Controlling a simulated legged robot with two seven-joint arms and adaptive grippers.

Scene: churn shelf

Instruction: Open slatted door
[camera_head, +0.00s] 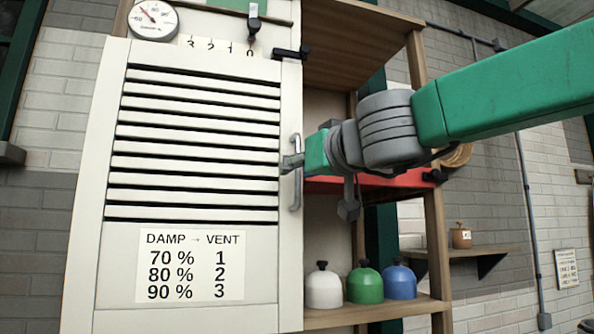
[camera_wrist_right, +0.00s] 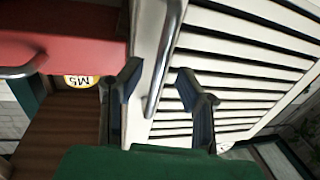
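The white slatted door (camera_head: 108,190) fills the left half of the head view. Its grey vertical bar handle (camera_head: 296,190) is at the door's right edge. My right gripper (camera_head: 292,163) reaches the handle from the right. In the right wrist view my gripper (camera_wrist_right: 160,95) is open, with one dark finger on each side of the metal handle (camera_wrist_right: 166,65). I cannot tell whether a finger touches it. The slats of the door also show there, beyond the right finger. I cannot tell whether the door is fully flush with its frame. My left gripper is not in view.
A wooden shelf unit (camera_head: 438,240) stands right of the door, with white (camera_head: 323,288), green (camera_head: 364,285) and blue (camera_head: 396,282) domed items low down. A red panel (camera_head: 375,183) sits behind my arm. A round dial gauge (camera_head: 153,18) is above the door.

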